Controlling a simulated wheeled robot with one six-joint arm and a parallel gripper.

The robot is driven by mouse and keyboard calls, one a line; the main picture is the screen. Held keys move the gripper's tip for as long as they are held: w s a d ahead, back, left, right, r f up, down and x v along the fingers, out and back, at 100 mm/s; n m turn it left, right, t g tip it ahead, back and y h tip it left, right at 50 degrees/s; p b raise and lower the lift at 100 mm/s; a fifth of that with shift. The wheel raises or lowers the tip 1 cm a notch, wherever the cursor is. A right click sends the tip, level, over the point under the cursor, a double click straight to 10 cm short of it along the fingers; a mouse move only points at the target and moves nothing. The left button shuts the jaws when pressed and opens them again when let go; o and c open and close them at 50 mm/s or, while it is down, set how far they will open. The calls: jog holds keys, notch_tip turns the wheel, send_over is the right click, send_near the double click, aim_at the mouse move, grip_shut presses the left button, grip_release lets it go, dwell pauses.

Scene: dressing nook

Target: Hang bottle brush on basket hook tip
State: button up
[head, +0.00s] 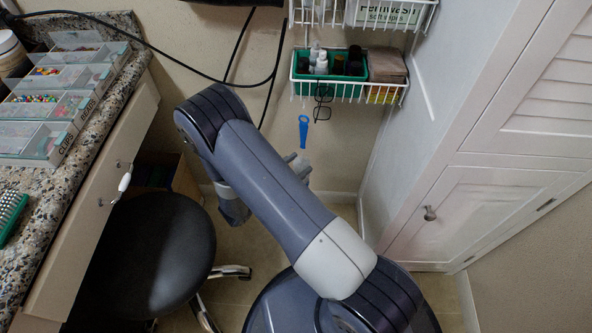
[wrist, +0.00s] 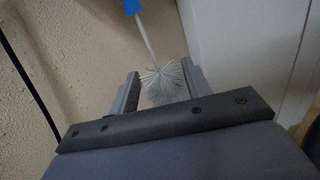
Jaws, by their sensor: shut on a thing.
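The bottle brush has a blue handle (head: 303,130) with a hole at its top end, a thin white stem and white bristles (wrist: 163,80). My gripper (head: 299,160) is shut on the bristle end, which sits between the two fingers in the wrist view (wrist: 158,86). The brush stands roughly upright, handle up, below the lower wire basket (head: 345,92) on the wall. A thin dark looped piece (head: 322,103) hangs at the basket's front, just above and right of the handle, apart from it. I cannot make out a separate hook tip.
The lower basket holds a green bin (head: 300,66) with bottles; another basket (head: 420,12) is above. A white cabinet (head: 470,130) stands close on the right. Black cables (head: 245,60) hang on the wall at left. A black stool (head: 155,250) and a speckled counter (head: 75,150) are at left.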

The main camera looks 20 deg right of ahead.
jog(key=w+d+f+b, duration=0.1)
jog(key=w+d+b, duration=0.1)
jog(key=w, duration=0.4)
jog(key=shift+w+f, duration=0.15)
jog(key=shift+w, duration=0.15)
dwell(0.4)
jog(key=shift+d, duration=0.1)
dwell(0.5)
jog(key=o, duration=1.1)
jog(key=shift+c, duration=0.2)
jog(key=p+v, duration=0.1)
jog(key=v, duration=0.6)
jog(key=shift+a+p, duration=0.25)
jog(key=shift+p, duration=0.1)
